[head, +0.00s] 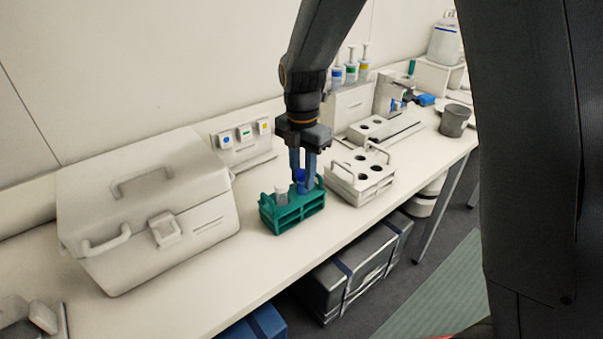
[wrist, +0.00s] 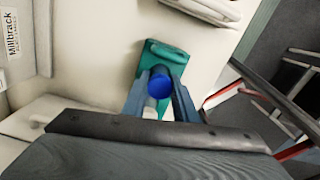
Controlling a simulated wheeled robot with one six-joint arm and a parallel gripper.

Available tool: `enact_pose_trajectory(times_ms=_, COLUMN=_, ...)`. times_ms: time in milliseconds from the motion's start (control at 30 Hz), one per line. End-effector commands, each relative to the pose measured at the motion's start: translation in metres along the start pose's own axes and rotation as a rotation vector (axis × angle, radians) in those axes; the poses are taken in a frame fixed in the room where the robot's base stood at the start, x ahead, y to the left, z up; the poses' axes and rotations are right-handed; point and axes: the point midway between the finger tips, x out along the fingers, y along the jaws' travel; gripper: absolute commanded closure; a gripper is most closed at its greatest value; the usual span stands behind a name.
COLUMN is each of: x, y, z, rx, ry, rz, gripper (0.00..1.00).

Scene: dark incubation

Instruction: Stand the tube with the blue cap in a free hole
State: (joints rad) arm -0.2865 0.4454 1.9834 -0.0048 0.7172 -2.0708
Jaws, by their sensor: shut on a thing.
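The tube with the blue cap (head: 299,175) is between the fingers of my gripper (head: 303,178), which is shut on it. In the wrist view the blue cap (wrist: 159,86) shows between the two fingertips (wrist: 160,88). The tube is at the green rack (head: 292,217), at its back right part; its lower end is hidden, so I cannot tell how deep it sits. A second tube with a pale cap (head: 281,191) stands in the same rack, to the left. A white rack (head: 345,190) with several dark, empty-looking holes and a handle stands just right of the green rack.
A large white cooler box (head: 150,215) stands to the left. A small stand with coloured labels (head: 245,140) is behind. Farther right are another pale holed block (head: 378,128), pump bottles (head: 351,68) and a grey cup (head: 455,121). The bench's front strip is clear.

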Motion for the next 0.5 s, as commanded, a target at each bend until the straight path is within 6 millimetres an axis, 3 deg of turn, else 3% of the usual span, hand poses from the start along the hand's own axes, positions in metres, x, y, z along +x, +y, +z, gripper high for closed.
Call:
enact_pose_trajectory(times_ms=200, x=0.003, y=-0.0001, z=0.0001, rx=0.0, ry=0.0, rz=-0.001, gripper=1.0)
enact_pose_trajectory(times_ms=233, x=0.0032, y=-0.0001, z=0.0001, rx=0.0, ry=0.0, rz=-0.001, gripper=0.72)
enact_pose_trajectory(times_ms=333, x=0.0027, y=-0.0001, z=0.0, rx=0.0, ry=0.0, rz=0.0, gripper=0.55)
enact_pose_trajectory(times_ms=500, x=0.0026, y=-0.0001, z=0.0, rx=0.0, ry=0.0, rz=-0.001, gripper=0.55)
